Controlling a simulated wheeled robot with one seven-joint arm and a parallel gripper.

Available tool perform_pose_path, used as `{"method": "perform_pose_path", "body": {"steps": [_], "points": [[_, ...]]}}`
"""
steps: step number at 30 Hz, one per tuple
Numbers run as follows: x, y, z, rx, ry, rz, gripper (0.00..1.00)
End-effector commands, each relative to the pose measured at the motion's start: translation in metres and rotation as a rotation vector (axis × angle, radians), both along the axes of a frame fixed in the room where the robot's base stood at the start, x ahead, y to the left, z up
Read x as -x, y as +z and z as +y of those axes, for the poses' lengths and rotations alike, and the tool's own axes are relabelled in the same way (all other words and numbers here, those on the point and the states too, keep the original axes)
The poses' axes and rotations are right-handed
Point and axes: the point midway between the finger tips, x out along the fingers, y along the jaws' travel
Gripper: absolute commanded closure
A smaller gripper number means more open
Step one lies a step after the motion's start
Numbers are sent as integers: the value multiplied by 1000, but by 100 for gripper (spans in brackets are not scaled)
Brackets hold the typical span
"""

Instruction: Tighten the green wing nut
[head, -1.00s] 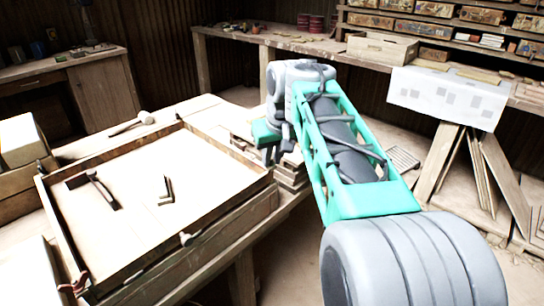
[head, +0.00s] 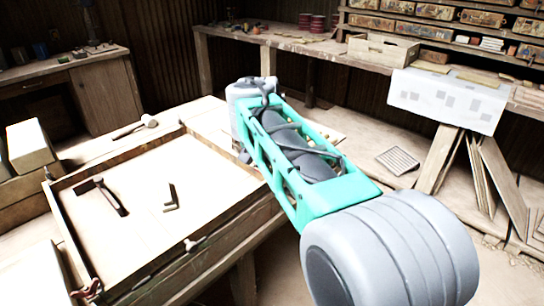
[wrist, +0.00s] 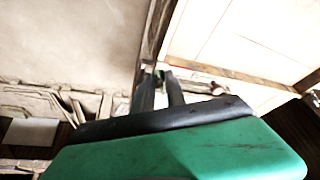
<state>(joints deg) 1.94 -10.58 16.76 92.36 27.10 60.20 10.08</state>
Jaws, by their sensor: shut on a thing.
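My gripper (wrist: 160,82) has its two dark fingers together at the wooden edge of the press frame in the wrist view. They are shut on a small dark green thing, the green wing nut (wrist: 161,70), of which little shows between the fingertips. In the head view my arm hides the gripper and the nut at the far right side of the press. The press (head: 222,232) is a shallow wooden frame with a pale bed. How tight the nut is cannot be seen.
A dark hammer-like tool (head: 108,197) and a small angle piece (head: 171,198) lie on the bed. A mallet (head: 137,126) lies behind the frame. A reddish fitting (head: 88,290) sits at the near left corner. A grate (head: 398,159) lies on the floor to the right.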

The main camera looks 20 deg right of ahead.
Motion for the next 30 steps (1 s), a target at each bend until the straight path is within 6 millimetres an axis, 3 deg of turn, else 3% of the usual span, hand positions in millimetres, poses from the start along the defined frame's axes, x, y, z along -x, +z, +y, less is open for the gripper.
{"method": "perform_pose_path", "body": {"steps": [1,15,30], "points": [[-1,6,2,0,-41,2,100],[-3,3,3,1,-411,2,100],[-4,1,2,0,-533,-2,100]]}}
